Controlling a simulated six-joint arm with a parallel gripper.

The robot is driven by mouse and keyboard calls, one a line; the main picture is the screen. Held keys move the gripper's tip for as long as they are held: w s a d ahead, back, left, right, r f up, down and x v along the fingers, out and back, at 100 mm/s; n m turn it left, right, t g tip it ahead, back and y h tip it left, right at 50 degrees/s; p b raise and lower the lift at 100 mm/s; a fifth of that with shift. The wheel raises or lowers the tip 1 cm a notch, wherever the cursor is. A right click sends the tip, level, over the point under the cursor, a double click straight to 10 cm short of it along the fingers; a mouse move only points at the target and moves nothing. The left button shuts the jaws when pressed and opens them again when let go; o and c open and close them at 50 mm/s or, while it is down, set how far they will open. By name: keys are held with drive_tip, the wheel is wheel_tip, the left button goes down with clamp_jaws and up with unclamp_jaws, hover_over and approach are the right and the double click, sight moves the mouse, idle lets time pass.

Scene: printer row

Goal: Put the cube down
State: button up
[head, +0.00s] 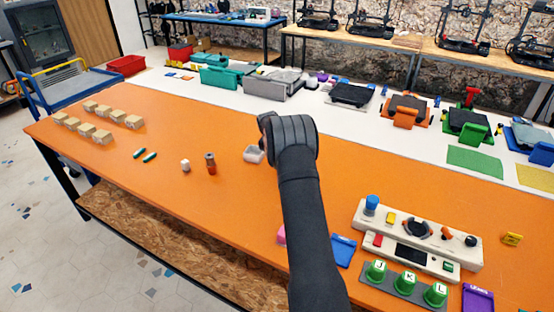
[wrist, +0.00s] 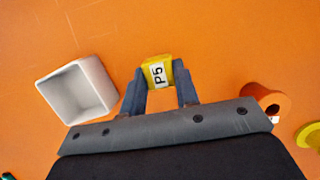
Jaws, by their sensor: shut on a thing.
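A yellow cube (wrist: 157,70) with a white label reading "P5" sits between the fingertips of my gripper (wrist: 158,86) in the wrist view. My gripper is shut on it. A white open-topped box (wrist: 78,90) is to the left of the cube in the wrist view, apart from it and looking empty. The white box (head: 253,154) also shows in the head view, just left of my arm. My forearm hides the cube in the head view. I cannot tell whether the cube touches the orange table (head: 200,215).
A red-orange cylinder (wrist: 267,99) stands right of my gripper, with a yellow round thing (wrist: 309,136) beyond it. In the head view, a control panel (head: 415,235) is at right and several small cardboard boxes (head: 102,137) at left.

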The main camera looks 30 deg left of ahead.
drive_tip(key=shift+f, duration=0.15)
drive_tip(key=o, duration=0.9)
drive_tip(key=shift+o, duration=0.2)
drive_tip(key=v, duration=1.2)
drive_tip(key=x, duration=1.2)
drive_tip(key=shift+f, duration=0.2)
wheel_tip(320, 180, up, 3)
drive_tip(key=shift+r, duration=0.55)
